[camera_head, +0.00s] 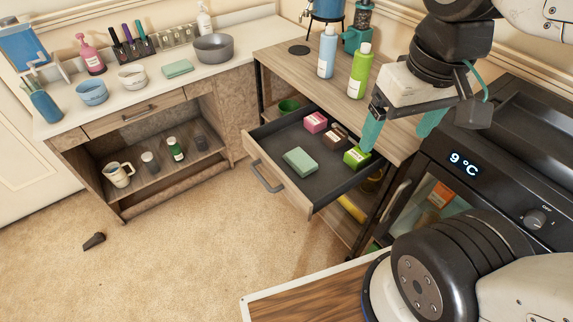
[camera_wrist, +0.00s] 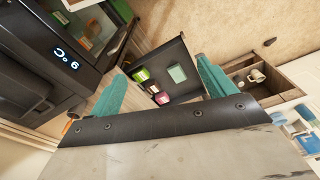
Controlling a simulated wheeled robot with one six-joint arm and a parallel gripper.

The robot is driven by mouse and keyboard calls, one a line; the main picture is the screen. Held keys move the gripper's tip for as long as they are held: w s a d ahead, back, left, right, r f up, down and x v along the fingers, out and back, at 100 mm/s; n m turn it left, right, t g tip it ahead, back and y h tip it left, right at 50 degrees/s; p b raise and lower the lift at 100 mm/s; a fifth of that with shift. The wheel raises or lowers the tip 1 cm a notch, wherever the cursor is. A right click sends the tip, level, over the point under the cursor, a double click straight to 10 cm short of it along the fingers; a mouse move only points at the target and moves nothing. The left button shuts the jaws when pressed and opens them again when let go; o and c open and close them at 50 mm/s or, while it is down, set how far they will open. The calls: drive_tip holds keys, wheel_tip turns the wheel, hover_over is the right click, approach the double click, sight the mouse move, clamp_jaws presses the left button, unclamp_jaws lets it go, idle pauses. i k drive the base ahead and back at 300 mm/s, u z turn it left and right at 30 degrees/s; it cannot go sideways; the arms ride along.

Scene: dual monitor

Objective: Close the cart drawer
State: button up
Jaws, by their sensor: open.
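The cart drawer (camera_head: 285,190) is pulled out from the wooden cart (camera_head: 290,72), with a dark inside, a wooden front and a grey handle (camera_head: 266,178). It holds a green sponge-like block (camera_head: 300,161), a pink box (camera_head: 315,122), a brown box (camera_head: 335,135) and a bright green box (camera_head: 356,159). My gripper (camera_head: 402,132) is open and empty, its teal fingers above the drawer's right rear side in the head view. In the wrist view the drawer (camera_wrist: 172,57) shows between the spread fingers of my gripper (camera_wrist: 162,88). I cannot tell whether a finger touches anything.
A blue-white bottle (camera_head: 327,52) and a green bottle (camera_head: 360,72) stand on the cart top. A black fridge (camera_head: 480,165) reading 9 °C stands right of the cart. A wood-topped surface (camera_head: 305,295) is in front. Carpet left of the drawer is mostly clear.

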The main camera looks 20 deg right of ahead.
sight(267, 144)
drive_tip(key=k, duration=0.5)
drive_tip(key=u, duration=1)
drive_tip(key=i, duration=0.7)
drive_tip(key=z, duration=1)
